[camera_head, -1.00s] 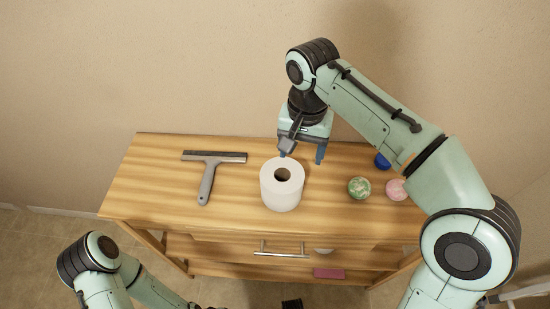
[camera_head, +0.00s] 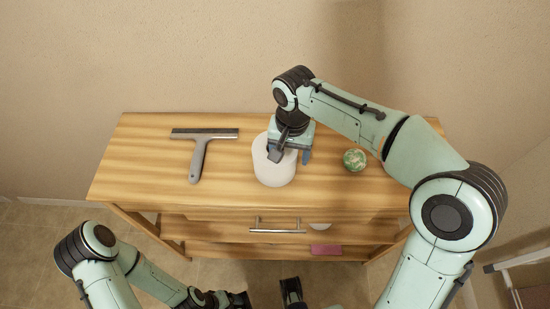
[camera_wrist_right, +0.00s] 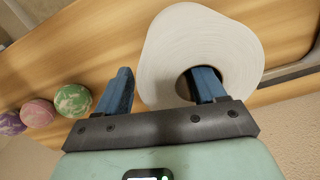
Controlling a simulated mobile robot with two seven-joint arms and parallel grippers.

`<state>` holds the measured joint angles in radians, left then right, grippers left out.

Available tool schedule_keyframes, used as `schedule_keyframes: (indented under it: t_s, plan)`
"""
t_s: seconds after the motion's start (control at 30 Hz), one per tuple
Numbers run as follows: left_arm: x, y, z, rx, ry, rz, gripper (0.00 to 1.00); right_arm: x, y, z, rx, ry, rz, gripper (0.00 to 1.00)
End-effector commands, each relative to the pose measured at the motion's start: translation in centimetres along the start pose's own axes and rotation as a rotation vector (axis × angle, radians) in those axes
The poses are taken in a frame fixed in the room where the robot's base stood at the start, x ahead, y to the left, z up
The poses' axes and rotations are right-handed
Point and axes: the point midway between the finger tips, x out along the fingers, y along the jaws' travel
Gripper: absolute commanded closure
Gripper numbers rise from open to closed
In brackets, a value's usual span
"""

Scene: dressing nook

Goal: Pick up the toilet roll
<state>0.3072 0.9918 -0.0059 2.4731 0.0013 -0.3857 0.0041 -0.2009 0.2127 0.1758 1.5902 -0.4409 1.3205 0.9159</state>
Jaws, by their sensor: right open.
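The white toilet roll (camera_head: 273,170) stands upright on the wooden dresser top, and it fills the upper right of the right wrist view (camera_wrist_right: 175,45). Contact cannot be told. My left gripper (camera_head: 266,297) is low at the bottom edge, in front of the dresser, partly cut off.
A squeegee (camera_head: 201,150) lies left of the roll on the dresser top (camera_head: 135,165). A green marbled ball (camera_head: 354,160) is to the right; pink (camera_wrist_right: 39,112) and purple (camera_wrist_right: 11,123) balls show in the wrist view. A pink block (camera_head: 325,249) lies on a lower shelf. A wall stands behind.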

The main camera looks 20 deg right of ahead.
Motion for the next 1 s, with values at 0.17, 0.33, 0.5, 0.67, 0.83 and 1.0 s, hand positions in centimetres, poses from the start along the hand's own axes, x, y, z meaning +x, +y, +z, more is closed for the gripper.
schedule_keyframes:
  t_s: [0.17, 0.33, 0.5, 0.67, 0.83, 1.0]
  plan:
    - [0.1, -0.1, 0.0, 0.0, 0.0, 0.0, 0.2, 0.8, 0.0, 0.0, 0.001, 0.0, -0.001, 0.31]
    - [0.1, 0.0, 0.0, 0.0, 0.0, 0.0, 0.2, 0.7, 0.0, 0.0, 0.001, 0.0, -0.001, 0.37]
    - [0.1, 0.0, 0.0, 0.0, 0.0, 0.0, 0.2, 0.7, 0.0, 0.0, 0.0, 0.0, -0.001, 0.89]
    - [0.1, 0.0, 0.0, 0.0, 0.0, 0.0, 0.2, 0.7, 0.0, 0.0, 0.0, 0.001, -0.002, 0.9]
    - [0.1, 0.0, 0.0, 0.0, 0.0, 0.0, 0.2, 0.6, 0.0, 0.0, 0.0, 0.001, -0.002, 0.9]
    - [-0.1, 0.0, 0.0, 0.0, 0.0, 0.0, 0.2, -0.3, -0.1, 0.0, 0.0, 0.002, -0.003, 0.9]
